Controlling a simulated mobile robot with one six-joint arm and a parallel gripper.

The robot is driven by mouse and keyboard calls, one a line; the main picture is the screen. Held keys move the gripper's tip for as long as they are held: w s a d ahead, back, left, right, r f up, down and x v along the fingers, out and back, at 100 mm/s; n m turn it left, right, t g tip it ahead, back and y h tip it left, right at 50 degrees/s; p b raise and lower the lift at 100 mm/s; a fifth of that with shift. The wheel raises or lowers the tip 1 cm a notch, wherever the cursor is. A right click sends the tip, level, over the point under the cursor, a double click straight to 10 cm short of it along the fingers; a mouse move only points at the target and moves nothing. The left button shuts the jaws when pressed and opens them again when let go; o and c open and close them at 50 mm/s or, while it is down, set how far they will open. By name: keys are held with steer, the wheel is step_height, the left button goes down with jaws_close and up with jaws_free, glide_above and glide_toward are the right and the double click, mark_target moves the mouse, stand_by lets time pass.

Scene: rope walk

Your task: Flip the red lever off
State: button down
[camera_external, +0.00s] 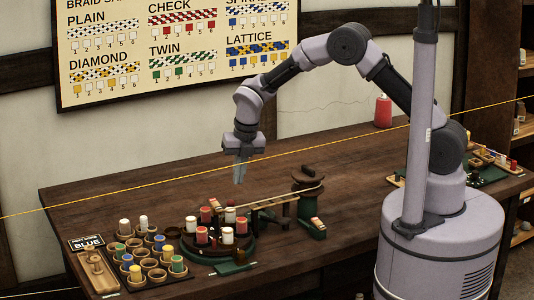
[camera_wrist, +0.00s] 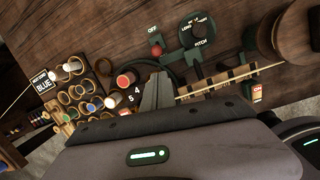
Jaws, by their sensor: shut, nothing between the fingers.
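The red lever shows in the wrist view as a small red knob (camera_wrist: 157,50) on a dark green plate, beside a label reading OFF (camera_wrist: 153,29). I cannot tell from its short visible part which way it is thrown. My gripper (camera_external: 239,181) points down, shut and empty, in the air above the back of the round spool carrier. In the wrist view my fingertips (camera_wrist: 158,76) lie together, just below the red knob in the picture.
A dial plate marked LONG and PITCH (camera_wrist: 199,29) stands right of the lever. The spool carrier (camera_external: 218,253) holds red and white spools. A tray of cups (camera_external: 124,274) and a BLUE sign (camera_external: 87,242) are at left. A yellow rope (camera_external: 318,142) crosses behind my gripper.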

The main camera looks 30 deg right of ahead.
mark_target(234, 204)
steer(key=shift+a+f, duration=0.1)
steer(key=shift+f, duration=0.1)
steer(key=b+x, duration=0.3)
steer(key=x, duration=0.7)
steer(key=shift+b, duration=0.3)
steer(key=shift+w+r, duration=0.1)
steer(key=shift+r, duration=0.1)
